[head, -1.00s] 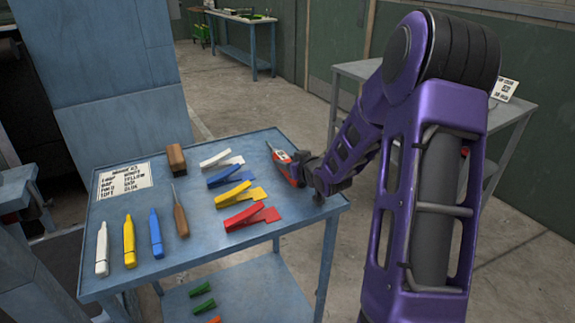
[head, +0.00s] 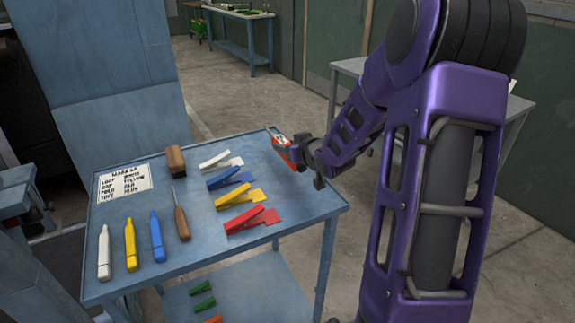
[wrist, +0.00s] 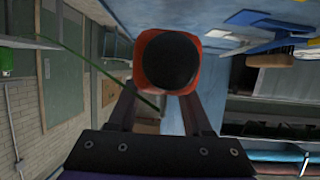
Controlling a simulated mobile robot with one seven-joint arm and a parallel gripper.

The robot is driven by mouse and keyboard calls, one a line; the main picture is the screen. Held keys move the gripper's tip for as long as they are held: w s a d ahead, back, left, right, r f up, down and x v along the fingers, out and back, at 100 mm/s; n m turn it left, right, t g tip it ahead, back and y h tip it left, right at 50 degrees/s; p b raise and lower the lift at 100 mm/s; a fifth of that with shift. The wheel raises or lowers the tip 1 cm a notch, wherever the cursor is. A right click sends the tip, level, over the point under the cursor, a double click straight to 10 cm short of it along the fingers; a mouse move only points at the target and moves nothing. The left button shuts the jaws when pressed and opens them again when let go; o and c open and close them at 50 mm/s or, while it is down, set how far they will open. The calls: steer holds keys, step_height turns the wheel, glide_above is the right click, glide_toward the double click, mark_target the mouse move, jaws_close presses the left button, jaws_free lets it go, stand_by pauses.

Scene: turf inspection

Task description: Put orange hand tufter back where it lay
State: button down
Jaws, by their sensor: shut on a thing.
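The orange hand tufter (head: 283,150) is at the far right part of the blue cart top, its thin tip pointing to the back left. My gripper (head: 297,152) is shut on it from the right. In the wrist view the tufter (wrist: 168,62) shows end-on as an orange body with a round black end, between the fingers of my gripper (wrist: 160,105). It looks raised near the cart's right edge; I cannot tell whether it touches the surface.
White, blue, yellow and red clips (head: 252,219) lie just left of the tufter. Several markers (head: 130,245), a wood-handled awl (head: 182,222), a brown block (head: 176,160) and a label card (head: 125,182) fill the cart's left (head: 205,270). A grey table (head: 500,115) stands behind my arm.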

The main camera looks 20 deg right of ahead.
mark_target(303, 169)
steer(key=shift+f+b, duration=0.5)
steer(key=shift+f, duration=2.25)
steer(key=shift+f, duration=0.2)
steer(key=shift+c, duration=1.6)
jaws_free()
steer(key=shift+r, duration=0.25)
steer(key=p+v, duration=0.1)
steer(key=v, duration=1.1)
steer(key=shift+f+p, duration=0.1)
steer(key=shift+p, duration=0.3)
